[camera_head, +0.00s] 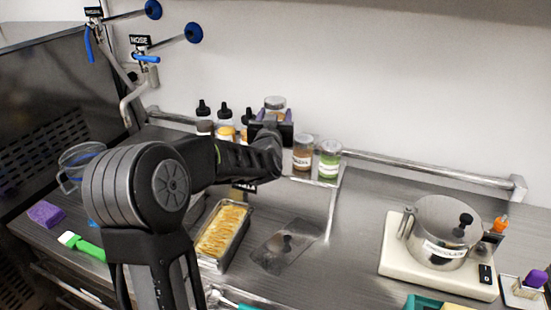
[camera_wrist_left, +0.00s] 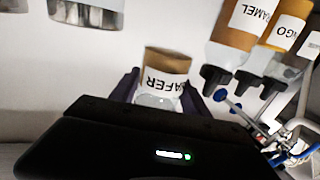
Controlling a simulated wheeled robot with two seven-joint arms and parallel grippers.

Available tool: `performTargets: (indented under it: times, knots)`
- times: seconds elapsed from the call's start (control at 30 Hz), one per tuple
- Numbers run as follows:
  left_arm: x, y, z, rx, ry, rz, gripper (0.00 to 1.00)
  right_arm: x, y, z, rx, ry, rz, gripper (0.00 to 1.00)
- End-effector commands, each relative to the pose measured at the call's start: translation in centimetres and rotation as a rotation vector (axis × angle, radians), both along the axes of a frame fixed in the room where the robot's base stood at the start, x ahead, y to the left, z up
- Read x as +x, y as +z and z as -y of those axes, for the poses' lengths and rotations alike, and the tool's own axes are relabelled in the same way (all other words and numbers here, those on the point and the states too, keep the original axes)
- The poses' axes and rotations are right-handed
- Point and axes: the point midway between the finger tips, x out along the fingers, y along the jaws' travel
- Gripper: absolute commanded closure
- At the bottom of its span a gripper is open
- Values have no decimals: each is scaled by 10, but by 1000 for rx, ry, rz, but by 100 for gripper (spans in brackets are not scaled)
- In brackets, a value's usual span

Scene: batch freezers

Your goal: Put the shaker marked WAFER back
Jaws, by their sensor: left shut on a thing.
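The shaker marked WAFER shows in the left wrist view (camera_wrist_left: 166,62) with a tan filling and a white label, upside down in that picture. My left gripper (camera_wrist_left: 158,92) is shut on it, with a purple-padded finger on each side. In the head view my left gripper (camera_head: 274,116) is at the back of the counter, and the shaker's top (camera_head: 275,102) shows above it. The gripper and arm hide the shaker's lower part, so I cannot tell whether it touches the counter. My right gripper is not in view.
A brown shaker (camera_head: 303,153) and a green shaker (camera_head: 329,161) stand just right of my gripper. Several sauce bottles (camera_head: 225,118) stand to its left. A rail (camera_head: 420,169) runs along the back wall. A filled metal pan (camera_head: 223,232) and a scale (camera_head: 435,279) with a steel pot (camera_head: 443,225) are nearer.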

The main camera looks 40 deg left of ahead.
Motion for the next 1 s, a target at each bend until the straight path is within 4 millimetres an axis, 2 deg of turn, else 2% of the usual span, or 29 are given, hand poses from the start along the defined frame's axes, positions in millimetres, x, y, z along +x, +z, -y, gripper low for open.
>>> performTargets:
  times: [0.4,0.77,1.0]
  knots:
    - [0,-59,0,0,0,-4,88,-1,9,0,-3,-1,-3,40]
    - [0,-64,0,1,0,-1,88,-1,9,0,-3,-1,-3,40]
    - [0,-93,0,-1,0,-4,88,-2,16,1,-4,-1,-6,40]
